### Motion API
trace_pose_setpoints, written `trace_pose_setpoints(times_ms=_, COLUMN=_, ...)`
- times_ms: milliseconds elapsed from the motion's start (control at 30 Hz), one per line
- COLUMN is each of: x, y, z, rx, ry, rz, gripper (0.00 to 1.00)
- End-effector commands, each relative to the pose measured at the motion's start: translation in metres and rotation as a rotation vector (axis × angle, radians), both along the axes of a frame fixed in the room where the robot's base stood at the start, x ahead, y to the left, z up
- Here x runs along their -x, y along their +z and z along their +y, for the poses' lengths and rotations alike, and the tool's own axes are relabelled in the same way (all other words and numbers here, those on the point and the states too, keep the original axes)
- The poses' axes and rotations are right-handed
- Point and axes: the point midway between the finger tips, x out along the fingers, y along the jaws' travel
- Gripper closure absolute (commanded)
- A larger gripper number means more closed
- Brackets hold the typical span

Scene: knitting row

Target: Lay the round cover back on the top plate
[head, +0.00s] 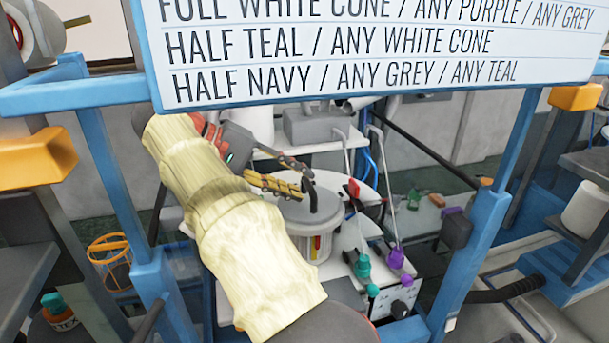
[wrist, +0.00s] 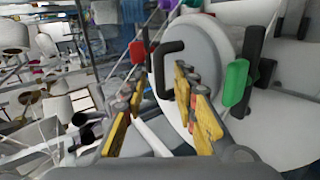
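The round cover (head: 292,209) is a grey disc with a black bent handle (head: 313,190). In the head view it looks level on top of a short drum (head: 301,246); I cannot tell how it is seated. A white round top plate (head: 347,190) shows behind and around it. In the wrist view the cover (wrist: 205,48) and its handle (wrist: 168,66) are just ahead of my fingers. My gripper (wrist: 160,88) is open, its yellow-and-dark fingers spread with the handle near the gap between the tips. In the head view my gripper (head: 303,180) is beside the handle; contact is unclear.
A blue frame with a large sign (head: 380,50) stands in front of the machine. Thin upright rods surround the plate, with a red piece (head: 354,188), a teal piece (head: 362,266) and a purple piece (head: 395,257). In the wrist view a green piece (wrist: 236,82) is near the right finger.

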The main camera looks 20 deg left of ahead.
Motion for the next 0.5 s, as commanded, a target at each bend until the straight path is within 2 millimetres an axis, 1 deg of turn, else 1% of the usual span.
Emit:
trace_pose_setpoints(times_ms=33, x=0.003, y=0.009, z=0.004, rx=0.003, ry=0.001, rz=0.002, gripper=0.72)
trace_pose_setpoints(times_ms=133, x=0.009, y=0.015, z=0.011, rx=0.003, ry=0.002, rz=0.001, gripper=0.72)
trace_pose_setpoints(times_ms=300, x=0.016, y=0.022, z=0.021, rx=0.003, ry=0.0, rz=0.0, gripper=0.72)
trace_pose_setpoints(times_ms=500, x=0.021, y=0.024, z=0.027, rx=0.002, ry=0.0, rz=0.0, gripper=0.72)
